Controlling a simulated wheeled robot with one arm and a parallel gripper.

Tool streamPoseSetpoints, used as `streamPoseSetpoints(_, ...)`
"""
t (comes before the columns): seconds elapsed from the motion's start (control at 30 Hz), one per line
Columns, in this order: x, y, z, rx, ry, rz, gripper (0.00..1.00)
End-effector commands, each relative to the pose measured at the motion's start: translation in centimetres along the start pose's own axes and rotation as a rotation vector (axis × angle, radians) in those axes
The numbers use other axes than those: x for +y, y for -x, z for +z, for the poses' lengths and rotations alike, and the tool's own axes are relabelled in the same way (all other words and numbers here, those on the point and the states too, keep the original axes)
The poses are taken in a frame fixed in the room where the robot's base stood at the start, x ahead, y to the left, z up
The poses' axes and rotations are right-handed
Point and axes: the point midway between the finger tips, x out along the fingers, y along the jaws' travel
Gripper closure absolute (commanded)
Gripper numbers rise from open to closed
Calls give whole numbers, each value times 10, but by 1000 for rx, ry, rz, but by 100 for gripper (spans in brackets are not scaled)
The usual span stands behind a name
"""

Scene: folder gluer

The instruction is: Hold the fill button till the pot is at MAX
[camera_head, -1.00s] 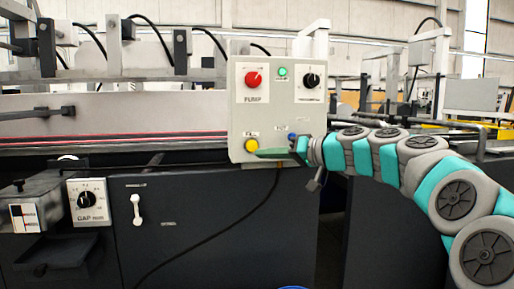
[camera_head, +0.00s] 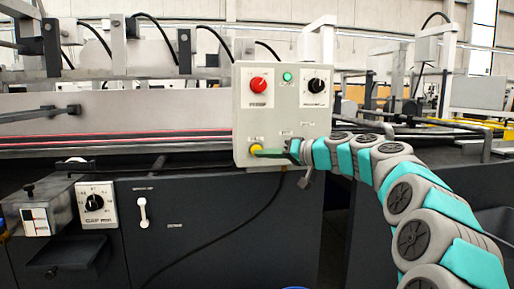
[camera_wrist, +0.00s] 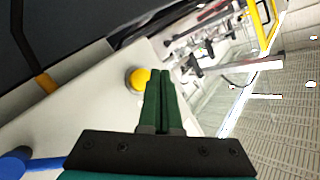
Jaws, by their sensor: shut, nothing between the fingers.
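The yellow button (camera_head: 255,149) sits at the lower left of the light grey control box (camera_head: 283,104). In the wrist view the yellow button (camera_wrist: 138,79) shows just beyond and left of my fingertips. My gripper (camera_head: 262,152) is shut, its green fingers together and empty, with the tips at the yellow button in the head view. I cannot tell whether they touch or press it. In the wrist view my gripper (camera_wrist: 160,74) points along the panel face. The label by the button is too small to read. I cannot make out a pot or a MAX mark.
The box also carries a red knob (camera_head: 258,84), a green lamp (camera_head: 287,76) and a black dial (camera_head: 316,86). A cable hangs below the box. A gap dial (camera_head: 94,202) and white handle (camera_head: 141,209) are lower left.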

Motion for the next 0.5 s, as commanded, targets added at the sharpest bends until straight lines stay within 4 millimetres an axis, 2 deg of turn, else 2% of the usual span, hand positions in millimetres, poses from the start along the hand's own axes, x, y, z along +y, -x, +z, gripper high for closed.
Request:
streamPoseSetpoints(0.2, 6, -8, -6, 0, 2, 1, 100)
streamPoseSetpoints(0.5, 6, -8, -6, 1, 2, 1, 100)
